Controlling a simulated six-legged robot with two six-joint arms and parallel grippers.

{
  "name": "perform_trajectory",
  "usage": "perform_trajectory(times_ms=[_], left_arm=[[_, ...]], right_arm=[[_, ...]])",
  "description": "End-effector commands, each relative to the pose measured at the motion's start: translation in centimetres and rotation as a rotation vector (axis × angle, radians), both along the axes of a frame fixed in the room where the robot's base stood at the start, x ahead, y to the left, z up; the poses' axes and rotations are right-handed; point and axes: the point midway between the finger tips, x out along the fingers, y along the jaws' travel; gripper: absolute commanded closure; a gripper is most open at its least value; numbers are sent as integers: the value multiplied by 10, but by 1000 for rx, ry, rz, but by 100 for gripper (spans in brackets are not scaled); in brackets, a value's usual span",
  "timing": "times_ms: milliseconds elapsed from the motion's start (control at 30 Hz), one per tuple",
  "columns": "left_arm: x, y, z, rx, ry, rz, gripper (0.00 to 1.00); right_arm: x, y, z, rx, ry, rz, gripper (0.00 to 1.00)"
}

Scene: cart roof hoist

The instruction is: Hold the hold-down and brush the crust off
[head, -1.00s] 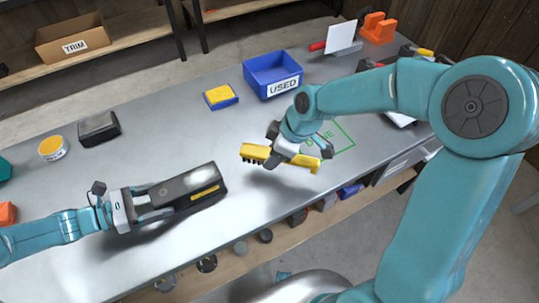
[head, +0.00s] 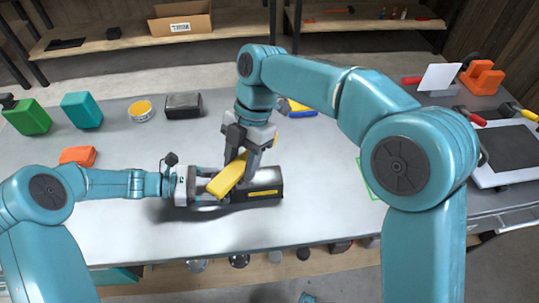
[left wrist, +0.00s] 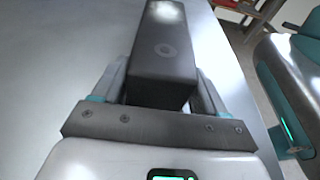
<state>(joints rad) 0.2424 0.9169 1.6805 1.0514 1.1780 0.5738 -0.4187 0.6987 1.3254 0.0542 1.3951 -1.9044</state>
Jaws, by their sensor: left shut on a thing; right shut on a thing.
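The hold-down (head: 265,193), a long dark grey block with a yellow label, lies on the grey bench in the head view. My left gripper (head: 200,190) is shut on its left end; the left wrist view shows the dark block (left wrist: 165,50) between the two fingers (left wrist: 160,88). My right gripper (head: 245,160) is shut on the yellow brush (head: 226,180), tilted over the top of the hold-down. The bristles are hidden, so I cannot tell whether they touch it. No crust can be made out.
Behind stand a dark block (head: 183,104), a yellow-topped tin (head: 141,110) and a teal box (head: 82,110). An orange block (head: 78,157) lies near my left arm. A yellow and blue sponge (head: 300,109) is partly hidden by my right arm. The bench front is clear.

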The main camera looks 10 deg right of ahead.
Motion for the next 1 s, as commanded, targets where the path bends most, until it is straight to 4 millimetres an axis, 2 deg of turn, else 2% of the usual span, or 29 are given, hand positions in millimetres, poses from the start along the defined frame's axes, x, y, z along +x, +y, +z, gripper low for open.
perform_trajectory(times_ms=[267, 967, 1000], left_arm=[[0, 0, -1, 1, 1, -1, 57], [0, 0, -1, 1, 1, 0, 57], [0, 0, -1, 1, 1, 0, 57]], right_arm=[[-1, 1, -13, 0, 1, 3, 78], [-1, -1, -81, -1, 2, 1, 78], [0, -5, -80, 1, -1, 0, 82]])
